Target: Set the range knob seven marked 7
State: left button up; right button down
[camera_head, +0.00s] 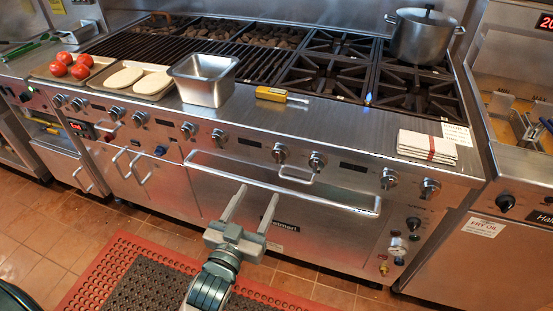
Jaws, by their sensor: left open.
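A row of round metal range knobs runs along the stainless front panel of the range. One knob (280,152) is right of the middle, with another knob (317,161) just to its right. Two more knobs (388,178) (429,188) sit at the right end. The number marks are too small to read, so I cannot tell which knob is marked 7. My left gripper (256,204) is open and empty in front of the oven door, below the knob row, its fingers pointing up toward the panel. It appears apart from the knobs. My right gripper is not in view.
The long oven handle (280,186) runs across behind my left gripper. A small handle (296,175) is under the knobs. A steel pan (204,82), yellow tool (272,95), folded towel (427,148) and pot (421,40) stand above. A blue flame (368,98) burns at a burner.

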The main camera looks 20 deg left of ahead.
aim_at(277, 159)
pick_arm(q)
jog(key=w, duration=0.4)
jog(key=w+p, duration=0.1)
jog(key=w, duration=0.8)
jog(key=shift+w+d, duration=0.25)
jog(key=shift+w, duration=0.7)
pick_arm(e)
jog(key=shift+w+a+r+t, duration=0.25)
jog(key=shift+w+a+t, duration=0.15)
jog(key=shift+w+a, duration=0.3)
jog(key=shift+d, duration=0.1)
pick_arm(q)
jog(key=c, duration=1.1)
jog(key=shift+o, duration=0.2)
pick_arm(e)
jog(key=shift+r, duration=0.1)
